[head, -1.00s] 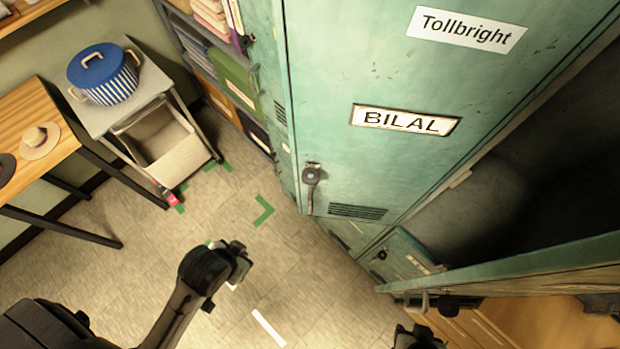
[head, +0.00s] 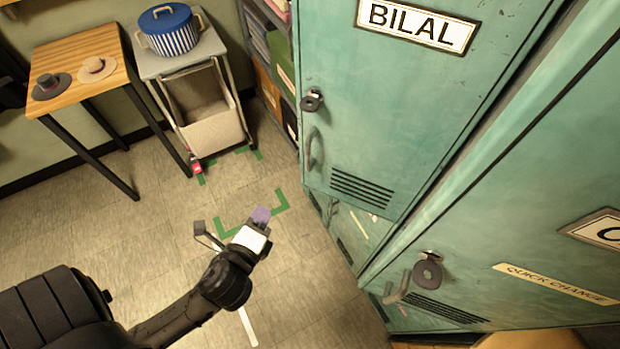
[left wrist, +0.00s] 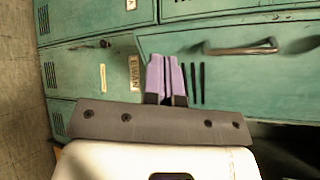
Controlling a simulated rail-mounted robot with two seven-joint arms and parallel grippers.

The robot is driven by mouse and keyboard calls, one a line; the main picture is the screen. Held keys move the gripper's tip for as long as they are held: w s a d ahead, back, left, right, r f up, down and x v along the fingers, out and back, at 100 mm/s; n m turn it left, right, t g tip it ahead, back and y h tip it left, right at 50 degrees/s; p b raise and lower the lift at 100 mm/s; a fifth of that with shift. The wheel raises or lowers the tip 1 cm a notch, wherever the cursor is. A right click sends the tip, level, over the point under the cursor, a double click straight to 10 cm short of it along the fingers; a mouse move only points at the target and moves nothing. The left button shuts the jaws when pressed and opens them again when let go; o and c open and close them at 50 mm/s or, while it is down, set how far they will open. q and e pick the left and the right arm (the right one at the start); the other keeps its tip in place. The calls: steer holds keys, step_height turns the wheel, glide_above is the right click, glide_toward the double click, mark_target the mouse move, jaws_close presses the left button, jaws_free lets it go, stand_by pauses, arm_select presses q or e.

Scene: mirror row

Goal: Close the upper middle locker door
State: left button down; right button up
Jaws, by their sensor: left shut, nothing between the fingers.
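The upper middle locker door (head: 480,225) is green, with a "QUICK CHANGE" strip, a round lock, a handle and vent slots. My left gripper (head: 262,214) is shut and empty, with purple fingertips, over the floor left of the lockers. It also shows in the left wrist view (left wrist: 167,75).
Lower locker doors (head: 350,228) are below. A dark opening (left wrist: 290,140) shows at the lower right of the left wrist view. A side table with hats (head: 75,65) and a trolley with a striped pot (head: 170,35) stand at the left. The floor between is clear.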

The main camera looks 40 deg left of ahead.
arm_select(q)
step_height(320, 180, up, 4)
steer(key=d+f+m+t, duration=0.1)
steer(key=d+m+t, duration=0.15)
steer(key=m, duration=0.65)
steer(key=m+h+p, duration=0.2)
steer(key=m+p, duration=0.1)
steer(key=m, duration=0.3)
glide_toward(304, 154)
steer(key=shift+t, duration=0.45)
steer(key=x, duration=0.6)
steer(key=shift+w+f, duration=0.15)
steer(key=shift+f, duration=0.15)
steer(key=shift+w+a, duration=0.15)
steer(key=shift+w, duration=0.45)
arm_select(e)
steer(key=shift+d+r, duration=0.15)
steer(key=shift+r, duration=1.2)
arm_select(q)
steer(key=shift+f, duration=0.1)
